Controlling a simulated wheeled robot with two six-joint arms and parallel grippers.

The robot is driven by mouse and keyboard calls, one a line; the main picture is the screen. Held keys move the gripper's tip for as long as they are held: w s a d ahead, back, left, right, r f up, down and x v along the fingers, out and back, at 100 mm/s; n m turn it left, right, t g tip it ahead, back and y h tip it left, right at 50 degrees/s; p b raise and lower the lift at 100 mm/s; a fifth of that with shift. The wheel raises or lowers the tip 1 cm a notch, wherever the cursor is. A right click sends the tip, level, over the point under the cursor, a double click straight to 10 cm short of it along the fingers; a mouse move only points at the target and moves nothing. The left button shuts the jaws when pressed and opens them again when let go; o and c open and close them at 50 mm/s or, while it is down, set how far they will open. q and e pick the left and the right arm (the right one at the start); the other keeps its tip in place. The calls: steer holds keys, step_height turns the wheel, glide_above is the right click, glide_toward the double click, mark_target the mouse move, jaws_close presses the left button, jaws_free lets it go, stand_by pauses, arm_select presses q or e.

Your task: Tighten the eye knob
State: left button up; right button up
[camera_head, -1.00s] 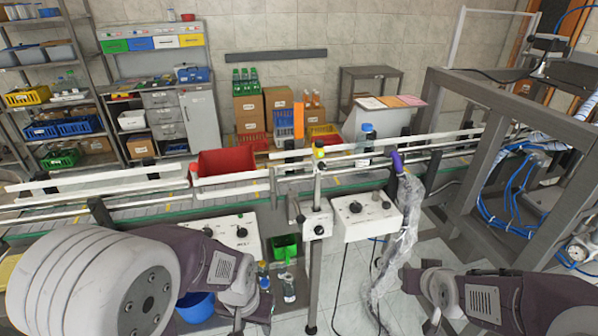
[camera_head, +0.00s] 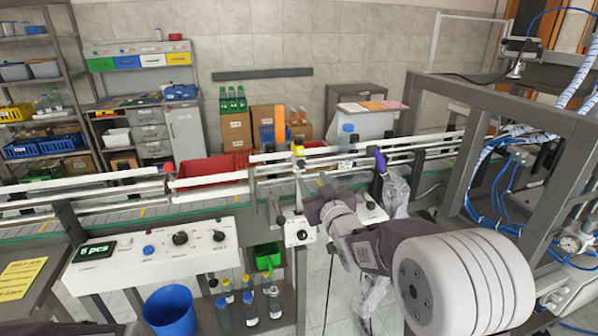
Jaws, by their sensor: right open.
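A slim post stands at the near side of the conveyor with a yellow-topped head (camera_head: 298,148). I cannot tell for sure which part is the eye knob. My right gripper (camera_head: 319,192) is open beside the post, just to its right and below the yellow head. Its fingertips are small and partly hidden by my own wrist, so contact with the post cannot be seen. My left gripper is out of view.
A control box (camera_head: 150,255) with knobs and a display stands at the left front. A blue bucket (camera_head: 170,310) and several bottles (camera_head: 250,308) are below it. A red bin (camera_head: 207,172) is at the conveyor. A grey frame (camera_head: 470,150) with blue hoses stands at right.

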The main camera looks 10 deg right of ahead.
mark_target(303, 166)
steer(key=w, duration=0.4)
steer(key=w+p, duration=0.1)
steer(key=w, duration=0.3)
steer(key=shift+w+a+p, duration=0.2)
steer(key=shift+w+p, duration=0.1)
steer(key=shift+w, duration=0.05)
jaws_close()
